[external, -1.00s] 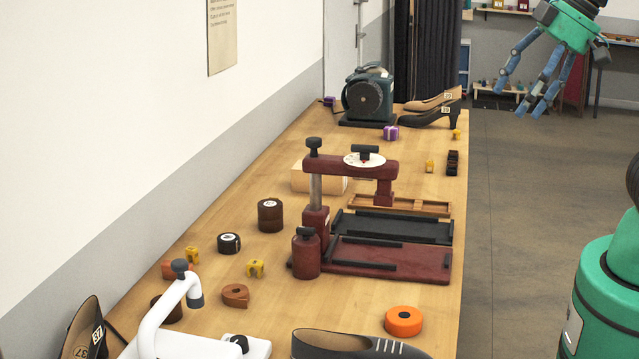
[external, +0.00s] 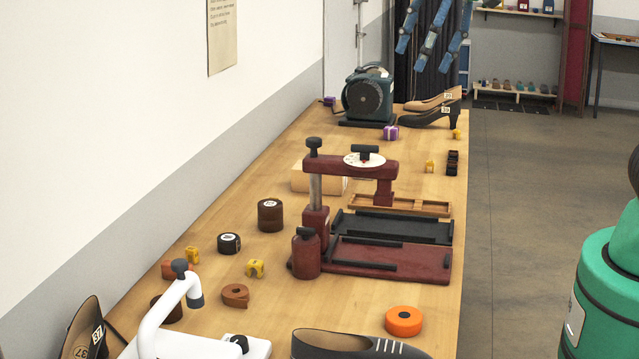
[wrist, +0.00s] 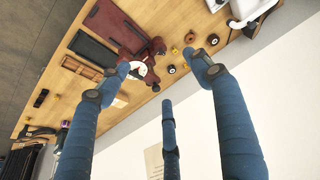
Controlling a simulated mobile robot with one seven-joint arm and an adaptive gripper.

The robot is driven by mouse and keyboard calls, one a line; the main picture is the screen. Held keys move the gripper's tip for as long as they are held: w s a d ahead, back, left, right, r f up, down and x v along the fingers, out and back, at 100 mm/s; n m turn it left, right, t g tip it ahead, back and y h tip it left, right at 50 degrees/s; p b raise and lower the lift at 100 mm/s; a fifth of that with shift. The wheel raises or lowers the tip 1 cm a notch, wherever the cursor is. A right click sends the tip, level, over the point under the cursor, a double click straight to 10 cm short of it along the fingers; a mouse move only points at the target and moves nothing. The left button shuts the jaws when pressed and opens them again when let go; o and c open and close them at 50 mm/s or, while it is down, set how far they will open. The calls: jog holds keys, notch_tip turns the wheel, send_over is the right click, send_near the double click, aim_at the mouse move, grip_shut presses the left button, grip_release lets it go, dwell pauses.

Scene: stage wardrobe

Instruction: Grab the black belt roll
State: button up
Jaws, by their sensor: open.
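The black belt roll (external: 229,243), a short black cylinder with a white label on top, stands on the wooden table between a dark brown roll and a yellow clip. In the wrist view it appears as a small dark roll (wrist: 171,69) between my spread fingers, some distance away. My gripper (external: 426,52) has blue segmented fingers and hangs in the air at the top of the external view, around the table's far end. Its three fingers also show in the wrist view (wrist: 160,76), spread apart and empty. Its palm is cut off in the external view.
A dark brown roll (external: 270,215) stands beside the black one, towards the red press (external: 379,168). Yellow clips (external: 256,268), a brown coil (external: 235,296) and a white clamp-like device (external: 170,310) are nearer. The wall (external: 130,140) borders the table's left side. A blower (external: 368,97) stands far back.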

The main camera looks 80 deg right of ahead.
jog(key=w+d+f+g+p, duration=0.1)
jog(key=w+d+f, duration=0.15)
jog(key=w, duration=0.65)
jog(key=w+d+f+p, duration=0.1)
jog(key=w+f, duration=0.3)
jog(key=w, duration=0.6)
jog(key=w+d+f+g+p, duration=0.1)
jog(key=w+d+f, duration=0.15)
jog(key=w, duration=0.65)
jog(key=w+d+f, duration=0.2)
jog(key=w+f, duration=0.3)
jog(key=f, duration=0.3)
jog(key=w+d+f+g+p, duration=0.1)
jog(key=w+d+f, duration=0.1)
jog(key=w+f, duration=0.3)
jog(key=w+d+f+g+p, duration=0.1)
jog(key=w+f, duration=0.5)
jog(key=f, duration=0.6)
jog(key=shift+d, duration=0.65)
jog(key=shift+f, duration=0.1)
send_over(228, 238)
jog(key=shift+d+f, duration=0.1)
jog(key=shift+f, duration=4.1)
jog(key=shift+f, duration=0.15)
jog(key=shift+f, duration=2.45)
